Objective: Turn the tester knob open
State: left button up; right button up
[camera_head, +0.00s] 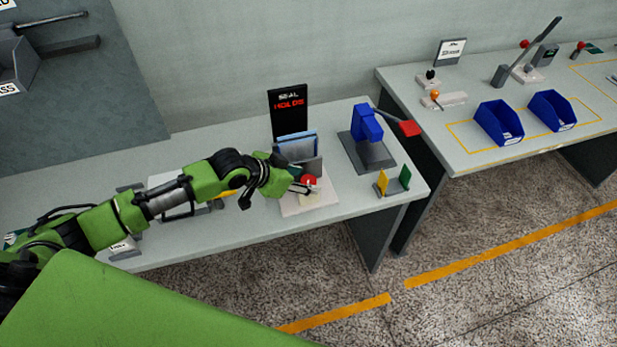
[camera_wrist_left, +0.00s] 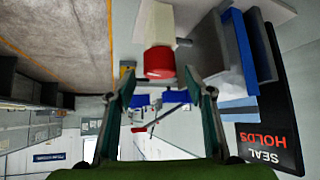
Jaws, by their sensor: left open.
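The tester stands on the left table, with a pale base plate (camera_head: 322,202) and a round red knob (camera_head: 309,180). A dark sign (camera_head: 288,111) reading "SEAL HOLDS" stands behind it. The red knob (camera_wrist_left: 159,62) also shows in the left wrist view, on the end of a cream body (camera_wrist_left: 158,25). My left gripper (camera_head: 303,187) is at the knob in the head view and partly covers the tester. In the left wrist view its two fingers are apart, with the knob between and just beyond the tips. I cannot tell whether they touch it. My right gripper is not in view.
A blue press (camera_head: 366,123) with a red-ended lever stands right of the tester, and a yellow and green holder (camera_head: 392,182) near the table's right edge. A second table (camera_head: 480,150) at the right carries two blue bins (camera_head: 499,123).

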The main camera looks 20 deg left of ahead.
pick_arm(q)
jog(key=shift+x, duration=1.35)
jog(key=c, duration=1.1)
jog(key=p, duration=0.2)
jog(key=n+y+p, duration=0.1)
jog(key=p, duration=0.1)
jog(key=shift+s+d+r+n+t, duration=0.1)
jog(key=shift+d+r+n+t, duration=0.05)
jog(key=shift+r+n+t, duration=0.15)
jog(key=shift+f+n+t+y+p, duration=0.1)
jog(key=shift+n+t+y+p, duration=0.2)
jog(key=shift+n+y+p, duration=0.55)
jog(key=shift+f+n+y+p, duration=0.15)
jog(key=shift+n+y+p, duration=0.25)
jog(key=shift+n, duration=0.35)
jog(key=o, duration=1.1)
